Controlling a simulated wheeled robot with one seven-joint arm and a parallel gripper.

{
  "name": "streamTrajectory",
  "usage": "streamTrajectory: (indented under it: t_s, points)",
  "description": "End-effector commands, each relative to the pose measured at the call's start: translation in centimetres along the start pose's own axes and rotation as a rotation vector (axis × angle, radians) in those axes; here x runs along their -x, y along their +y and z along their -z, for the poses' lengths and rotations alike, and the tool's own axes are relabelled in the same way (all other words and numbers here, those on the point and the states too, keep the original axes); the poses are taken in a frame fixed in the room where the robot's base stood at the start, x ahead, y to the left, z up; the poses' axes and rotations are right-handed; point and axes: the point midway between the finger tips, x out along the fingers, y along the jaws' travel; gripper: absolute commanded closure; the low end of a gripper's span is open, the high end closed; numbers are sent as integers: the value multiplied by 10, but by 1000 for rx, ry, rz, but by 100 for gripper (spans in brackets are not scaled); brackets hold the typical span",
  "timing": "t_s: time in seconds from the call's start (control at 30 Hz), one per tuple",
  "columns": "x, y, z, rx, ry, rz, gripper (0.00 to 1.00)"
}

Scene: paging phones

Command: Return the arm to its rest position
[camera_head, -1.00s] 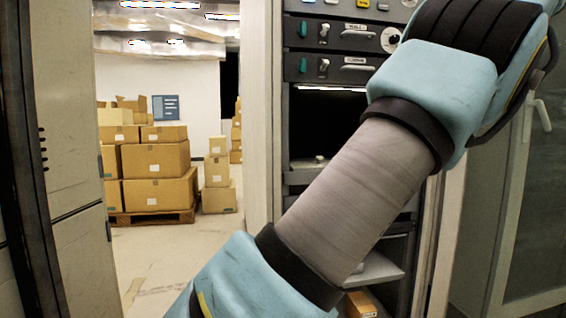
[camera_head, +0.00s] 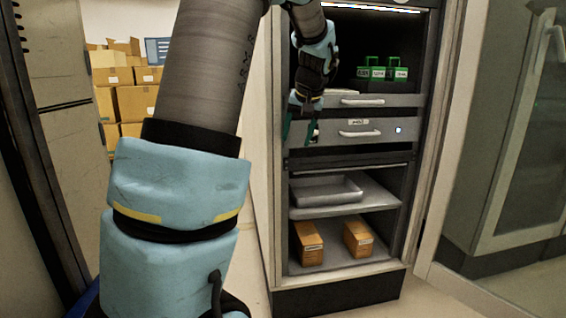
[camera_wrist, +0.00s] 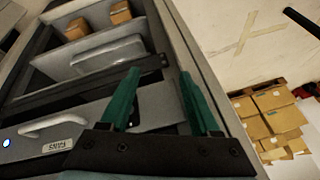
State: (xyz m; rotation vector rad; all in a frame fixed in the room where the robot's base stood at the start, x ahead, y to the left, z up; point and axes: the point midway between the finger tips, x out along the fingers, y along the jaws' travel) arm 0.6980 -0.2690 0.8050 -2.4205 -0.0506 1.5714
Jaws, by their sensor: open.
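My gripper (camera_head: 301,127) is in front of the left side of the rack's lower drawer in the head view. In the wrist view its two green fingers (camera_wrist: 157,98) stand apart with nothing between them. My arm runs down the left of the head view and comes back in at the top. The rack (camera_head: 280,180) stands behind the gripper, and its lower drawer (camera_head: 375,134) has a handle and a small lit light. I cannot tell whether the fingers touch the drawer front.
A grey tray (camera_head: 328,191) and two orange boxes (camera_head: 308,242) lie on lower shelves. A glass-door cabinet (camera_head: 510,130) stands right. Cardboard boxes (camera_head: 135,102) are stacked beyond the doorway; they show in the wrist view (camera_wrist: 272,105).

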Motion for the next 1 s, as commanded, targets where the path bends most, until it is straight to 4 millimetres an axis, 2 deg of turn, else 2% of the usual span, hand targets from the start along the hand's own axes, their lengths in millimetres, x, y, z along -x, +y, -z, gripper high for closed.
streamTrajectory:
  t_s: [0.03,0.1,0.2,0.4,0.6,0.67,0.73,1.0]
  points:
    - [-20,-10,-34,8,-43,-29,37]
    - [-40,-19,-78,13,-94,-71,37]
    - [-58,-27,-136,24,-148,-125,37]
    - [-77,-32,-223,46,-215,-186,37]
    - [-85,-34,-292,71,-258,-218,37]
    - [-87,-34,-310,81,-269,-224,37]
    - [-70,-37,-302,76,-266,-226,37]
    - [-30,-47,-284,75,-267,-225,37]
